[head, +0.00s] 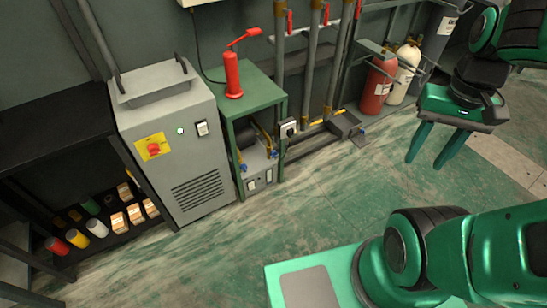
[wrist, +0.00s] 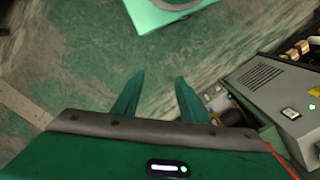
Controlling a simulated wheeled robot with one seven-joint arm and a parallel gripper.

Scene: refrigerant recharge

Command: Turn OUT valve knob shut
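A grey unit (head: 262,176) sits low inside the green stand, with two small blue knobs, one at its left (head: 243,167) and one at its right (head: 274,154). No OUT lettering is legible, so I cannot tell which knob is the OUT valve or how far it is turned. My gripper (head: 425,162) hangs at the upper right, over the floor and well apart from the stand. Its two fingers are spread with nothing between them. The wrist view shows the same open fingers (wrist: 156,88), and part of the grey unit (wrist: 214,99) beyond them at right.
The green stand (head: 258,88) carries a red hand pump (head: 232,75). A grey cabinet (head: 175,140) with a red switch stands to its left. Pipes with red handles, a low grey device (head: 345,125) and gas cylinders (head: 377,85) line the wall at right. Floor before the stand is clear.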

